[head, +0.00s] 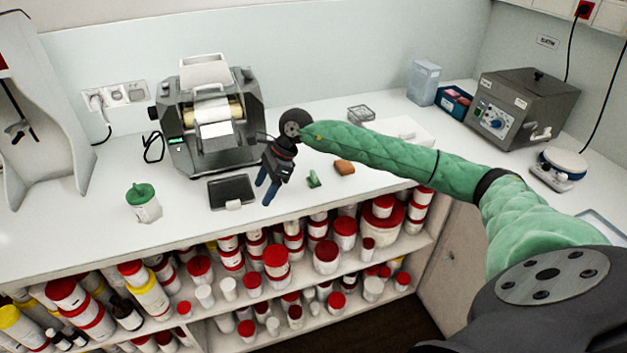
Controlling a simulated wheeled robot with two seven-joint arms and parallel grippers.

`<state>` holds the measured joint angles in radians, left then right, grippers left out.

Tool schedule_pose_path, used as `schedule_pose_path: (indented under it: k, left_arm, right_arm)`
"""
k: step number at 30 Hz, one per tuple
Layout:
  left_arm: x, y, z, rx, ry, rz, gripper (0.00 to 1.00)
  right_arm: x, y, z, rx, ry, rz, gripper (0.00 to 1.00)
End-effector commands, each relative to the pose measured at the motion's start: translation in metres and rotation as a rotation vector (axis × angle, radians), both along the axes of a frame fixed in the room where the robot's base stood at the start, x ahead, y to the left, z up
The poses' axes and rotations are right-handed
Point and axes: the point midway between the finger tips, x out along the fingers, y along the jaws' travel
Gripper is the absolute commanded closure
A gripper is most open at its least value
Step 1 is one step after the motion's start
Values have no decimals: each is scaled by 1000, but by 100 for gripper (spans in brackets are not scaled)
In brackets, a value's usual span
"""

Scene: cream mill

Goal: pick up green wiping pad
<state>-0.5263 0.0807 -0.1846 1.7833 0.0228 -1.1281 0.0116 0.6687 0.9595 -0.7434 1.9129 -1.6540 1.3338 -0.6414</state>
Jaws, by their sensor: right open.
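A small green wiping pad (314,180) lies on the white counter near its front edge, in the middle of the head view. My right gripper (266,191) points down with its blue fingers apart and empty. It is to the left of the pad, clear of it, beside a dark flat tray (232,189). Whether the fingertips touch the counter I cannot tell. My left gripper is not in view.
A brown-orange block (344,167) lies just right of the pad. A roller mill (212,125) stands behind the tray, and a green-lidded jar (143,202) at the left. A grey heating box (522,105) is at the back right. Shelves of red-lidded jars (276,262) sit below the counter.

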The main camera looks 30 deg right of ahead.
Motion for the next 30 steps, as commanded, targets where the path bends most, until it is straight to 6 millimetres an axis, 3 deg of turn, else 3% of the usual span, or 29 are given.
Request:
schedule_pose_path:
  k: [1,3,6,10,15,18,30]
  left_arm:
    - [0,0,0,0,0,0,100]
    - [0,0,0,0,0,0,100]
    - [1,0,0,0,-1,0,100]
    - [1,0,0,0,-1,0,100]
    - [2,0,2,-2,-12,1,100]
    - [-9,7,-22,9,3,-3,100]
    - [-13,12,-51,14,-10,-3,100]
  right_arm:
    - [7,-32,6,-102,-1,4,31]
    - [11,-73,12,-238,13,12,31]
    - [14,-120,23,-387,39,12,31]
    - [14,-157,35,-500,65,6,31]
    - [12,-169,32,-539,80,5,31]
    - [12,-169,23,-538,81,6,31]
    - [12,-166,4,-534,80,6,31]
